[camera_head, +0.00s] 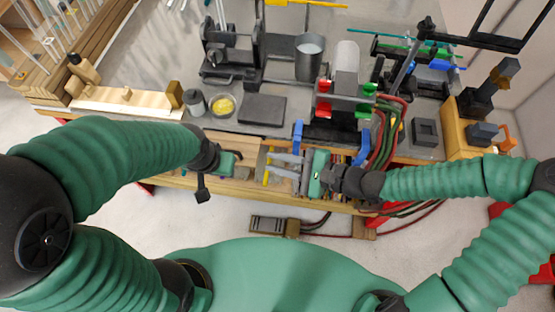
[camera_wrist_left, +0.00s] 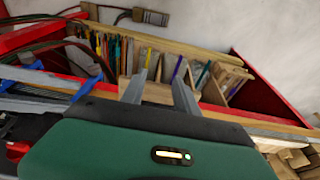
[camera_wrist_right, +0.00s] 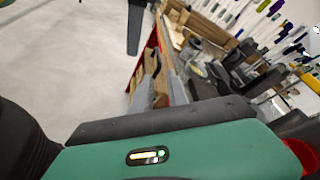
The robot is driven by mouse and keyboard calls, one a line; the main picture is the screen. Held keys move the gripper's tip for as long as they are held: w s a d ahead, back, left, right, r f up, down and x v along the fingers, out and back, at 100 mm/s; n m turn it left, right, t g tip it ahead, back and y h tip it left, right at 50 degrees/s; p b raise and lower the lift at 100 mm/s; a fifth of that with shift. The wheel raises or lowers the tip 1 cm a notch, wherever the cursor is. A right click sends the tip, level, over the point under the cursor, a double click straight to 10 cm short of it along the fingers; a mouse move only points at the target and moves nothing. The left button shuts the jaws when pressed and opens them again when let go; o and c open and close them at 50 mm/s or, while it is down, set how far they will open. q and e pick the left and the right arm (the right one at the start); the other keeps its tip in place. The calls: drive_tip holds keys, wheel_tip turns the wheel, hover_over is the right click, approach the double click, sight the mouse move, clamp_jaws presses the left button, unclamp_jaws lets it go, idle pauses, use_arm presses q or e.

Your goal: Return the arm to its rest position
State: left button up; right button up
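My right gripper (camera_head: 272,164) is in front of the bench's near edge in the head view, its two grey fingers pointing left. They are apart with nothing between them. The right wrist view shows these fingers (camera_wrist_right: 156,85) apart and empty too. My left gripper's green body (camera_head: 229,161) is at the bench's front edge, left of the right gripper; its fingers are hard to make out in the head view. In the left wrist view its fingers (camera_wrist_left: 160,85) are apart and empty, above the drawer with dividers (camera_wrist_left: 152,92).
A burner-like station with red and green clamps (camera_head: 345,90), a metal cup (camera_head: 309,57) and a dark plate (camera_head: 262,109) stand on the bench. Red and green hoses (camera_head: 385,130) hang at its right. A glass rod rack (camera_head: 60,45) is at the far left. Floor in front is mostly clear.

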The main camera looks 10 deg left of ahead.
drive_tip(key=shift+a, duration=0.1)
drive_tip(key=d+f+n+h+b, duration=0.3)
drive_tip(key=d+f+n+h, duration=0.55)
drive_tip(key=d+f, duration=0.65)
drive_tip(key=s+d+r+n+g+h+b, duration=0.1)
drive_tip(key=s+d+r+n+h+b, duration=0.1)
drive_tip(key=d+r, duration=0.6)
drive_tip(key=shift+s+d+n+h, duration=1)
drive_tip(key=shift+d+h, duration=0.4)
drive_tip(key=shift+h, duration=0.45)
drive_tip(key=shift+a+r, duration=0.15)
drive_tip(key=shift+a, duration=0.1)
